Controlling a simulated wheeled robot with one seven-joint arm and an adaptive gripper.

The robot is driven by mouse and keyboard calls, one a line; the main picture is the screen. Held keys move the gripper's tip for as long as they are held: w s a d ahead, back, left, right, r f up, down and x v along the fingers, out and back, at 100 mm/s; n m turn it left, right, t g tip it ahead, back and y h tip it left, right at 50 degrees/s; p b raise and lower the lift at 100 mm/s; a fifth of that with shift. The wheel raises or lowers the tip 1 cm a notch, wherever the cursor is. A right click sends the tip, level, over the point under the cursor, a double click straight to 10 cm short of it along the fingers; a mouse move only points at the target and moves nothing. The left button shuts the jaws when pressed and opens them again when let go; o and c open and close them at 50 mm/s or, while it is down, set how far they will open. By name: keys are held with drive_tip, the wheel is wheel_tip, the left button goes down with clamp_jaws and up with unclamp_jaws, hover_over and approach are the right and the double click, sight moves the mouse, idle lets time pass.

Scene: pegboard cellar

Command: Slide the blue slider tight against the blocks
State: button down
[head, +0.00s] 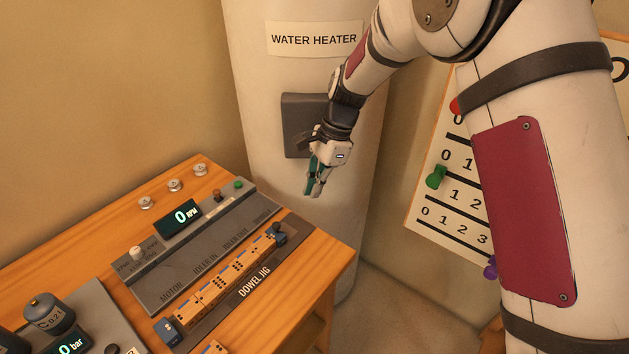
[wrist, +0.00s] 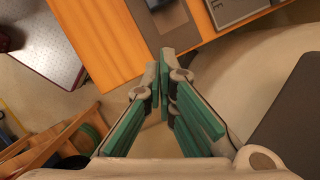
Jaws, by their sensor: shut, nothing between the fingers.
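The dowel jig (head: 258,288) lies along the front right of the wooden bench in the head view. A row of light wooden blocks (head: 232,273) sits in it. A dark blue piece with a knob (head: 279,235), which looks like the slider, is at the row's far right end. Another blue piece (head: 168,333) is at the near left end. Any small gaps along the row are too fine to tell. My gripper (head: 315,190) is shut and empty, above and beyond the bench's right end, apart from the jig. Its teal fingers meet in the wrist view (wrist: 164,68).
A grey panel with an rpm display (head: 180,217) lies behind the jig. A gauge console (head: 70,342) is at the lower left. The water heater (head: 300,60) stands behind my gripper. A number board (head: 440,200) hangs at the right.

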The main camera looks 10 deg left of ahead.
sight(284, 235)
drive_tip(key=p+x, duration=0.1)
drive_tip(key=x, duration=0.5)
drive_tip(key=shift+s+a+f, duration=0.25)
drive_tip(key=shift+f, duration=0.05)
drive_tip(key=shift+s+a+p, duration=0.2)
drive_tip(key=shift+s+a, duration=0.1)
drive_tip(key=shift+a, duration=0.2)
drive_tip(key=shift+s+a+p, duration=0.15)
drive_tip(key=shift+s+a, duration=0.2)
drive_tip(key=shift+a, duration=0.2)
drive_tip(key=shift+s+a+f, duration=0.25)
drive_tip(key=shift+a, duration=0.2)
drive_tip(key=shift+s+a+p, duration=0.3)
drive_tip(key=shift+s+a, duration=0.15)
drive_tip(key=shift+s, duration=0.25)
drive_tip(key=shift+w+d, duration=0.15)
